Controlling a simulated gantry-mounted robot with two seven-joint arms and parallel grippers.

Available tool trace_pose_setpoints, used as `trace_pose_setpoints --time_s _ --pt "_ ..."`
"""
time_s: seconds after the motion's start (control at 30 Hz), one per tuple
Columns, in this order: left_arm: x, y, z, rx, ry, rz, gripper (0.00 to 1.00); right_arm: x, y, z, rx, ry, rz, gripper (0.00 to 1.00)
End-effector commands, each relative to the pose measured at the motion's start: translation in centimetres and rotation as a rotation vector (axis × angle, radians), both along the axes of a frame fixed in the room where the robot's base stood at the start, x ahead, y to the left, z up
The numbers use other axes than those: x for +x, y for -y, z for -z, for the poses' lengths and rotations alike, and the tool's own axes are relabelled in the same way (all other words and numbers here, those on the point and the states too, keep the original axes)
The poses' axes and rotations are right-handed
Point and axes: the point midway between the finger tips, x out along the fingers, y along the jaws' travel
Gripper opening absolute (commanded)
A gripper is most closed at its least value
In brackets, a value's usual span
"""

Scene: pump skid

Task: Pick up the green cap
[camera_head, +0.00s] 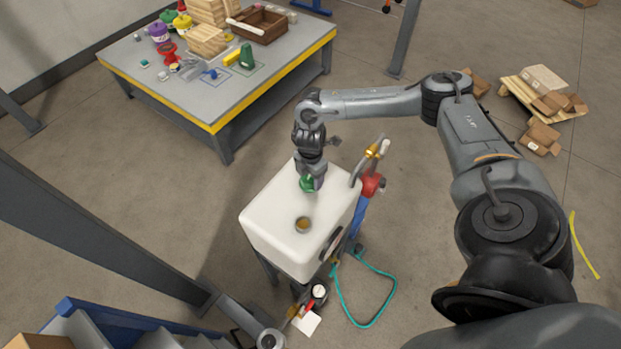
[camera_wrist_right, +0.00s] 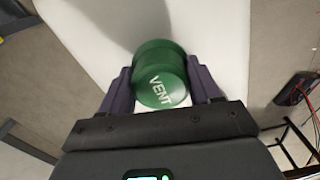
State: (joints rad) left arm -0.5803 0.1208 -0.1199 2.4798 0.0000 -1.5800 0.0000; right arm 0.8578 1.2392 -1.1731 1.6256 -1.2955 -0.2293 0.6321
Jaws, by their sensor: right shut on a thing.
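The green cap (camera_head: 307,184) is at the top of the white tank (camera_head: 272,226), toward its far side. In the right wrist view the green cap (camera_wrist_right: 160,75) shows the word VENT and sits between the two dark fingers. My right gripper (camera_head: 312,180) is shut on the cap from above; the same gripper (camera_wrist_right: 162,88) fills the lower part of the wrist view. I cannot tell whether the cap touches the tank or is just above it. A round opening (camera_head: 303,224) with a brownish inside is in the tank top, nearer than the cap. My left gripper is not clearly in view.
A red and blue fitting (camera_head: 371,185) with a yellow valve (camera_head: 373,151) stands right of the tank. A teal hose (camera_head: 378,318) lies on the floor. A grey table (camera_head: 205,103) with wooden boxes and parts is at back left. Boxes on a pallet (camera_head: 541,93) are at right.

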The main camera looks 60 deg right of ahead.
Motion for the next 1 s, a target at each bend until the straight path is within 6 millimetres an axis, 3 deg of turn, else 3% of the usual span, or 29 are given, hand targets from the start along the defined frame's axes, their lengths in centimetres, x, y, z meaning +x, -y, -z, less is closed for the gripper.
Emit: trace_pose_setpoints --time_s 0.17,0.4,0.6,1.0 --pt "0.0 0.2 0.4 -0.007 0.000 -0.004 0.86 0.1 0.1 -2.8 -0.001 0.005 0.000 0.26" --pt "0.0 0.2 0.9 -0.008 0.000 -0.005 0.86 -5.1 1.1 -5.6 -0.005 -0.001 -0.001 0.26" --pt "0.0 0.1 1.4 -0.004 -0.001 -0.002 0.86 -8.3 1.7 -7.7 -0.004 0.000 0.001 0.26" --pt "0.0 -0.1 1.8 0.006 0.000 0.004 0.86 -11.3 2.1 -9.6 -0.001 0.001 0.000 0.26"
